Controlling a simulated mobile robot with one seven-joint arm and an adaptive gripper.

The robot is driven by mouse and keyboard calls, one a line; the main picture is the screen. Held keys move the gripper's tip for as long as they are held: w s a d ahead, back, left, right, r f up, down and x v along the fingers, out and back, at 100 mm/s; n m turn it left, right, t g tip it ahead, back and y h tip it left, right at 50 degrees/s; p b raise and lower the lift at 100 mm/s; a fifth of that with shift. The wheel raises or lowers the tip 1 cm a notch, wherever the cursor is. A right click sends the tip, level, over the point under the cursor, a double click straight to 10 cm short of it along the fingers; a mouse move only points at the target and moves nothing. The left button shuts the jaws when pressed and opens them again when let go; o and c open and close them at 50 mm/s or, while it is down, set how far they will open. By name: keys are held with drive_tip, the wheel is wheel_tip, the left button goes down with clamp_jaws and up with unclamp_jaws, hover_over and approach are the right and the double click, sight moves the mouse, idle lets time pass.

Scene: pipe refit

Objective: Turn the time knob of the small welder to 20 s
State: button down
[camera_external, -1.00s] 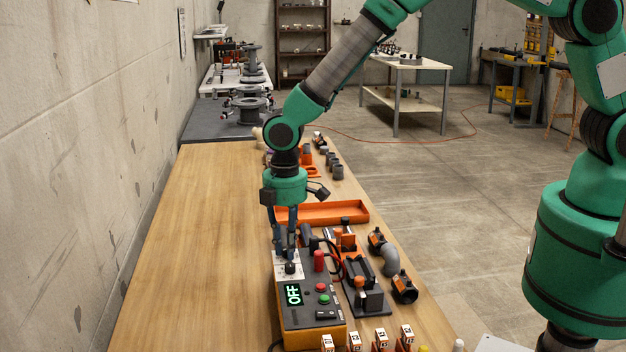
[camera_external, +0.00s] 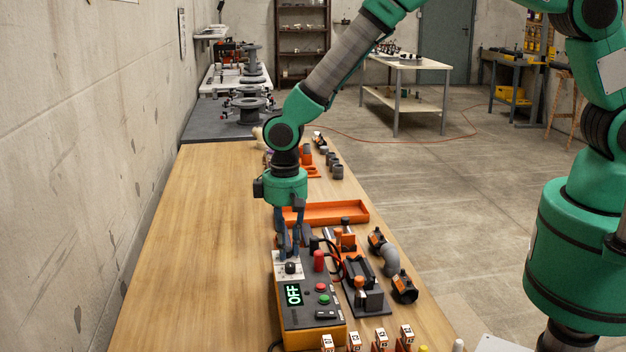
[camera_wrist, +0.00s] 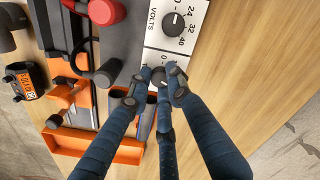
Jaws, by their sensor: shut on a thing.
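The small welder (camera_external: 311,315) stands on the near part of the bench, a dark box with yellow lower sides, and its display (camera_external: 293,294) reads OFF. Its white dial panel (camera_wrist: 188,49) carries a black knob marked VOLTS (camera_wrist: 174,25), which also shows just in front of my fingers in the external view (camera_external: 291,268). My gripper (camera_external: 288,251) points down at the far end of this panel. In the wrist view its three blue fingers (camera_wrist: 158,85) are closed around the second knob (camera_wrist: 158,76), the time knob. The fingers hide most of that knob and its scale, so its setting is unreadable.
A red cap (camera_external: 319,261) and cables stand close to the fingers' right. A black clamp fixture (camera_external: 362,285), pipe fittings (camera_external: 390,261) and an orange tray (camera_external: 335,213) lie right and behind. The bench left of the welder (camera_external: 200,260) is clear.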

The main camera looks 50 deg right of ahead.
sight(287, 249)
drive_tip(key=shift+m, duration=0.7)
drive_tip(key=c, duration=1.6)
unclamp_jaws()
drive_tip(key=shift+r, duration=0.1)
wheel_tip(287, 249, up, 12)
drive_tip(key=shift+f, duration=0.1)
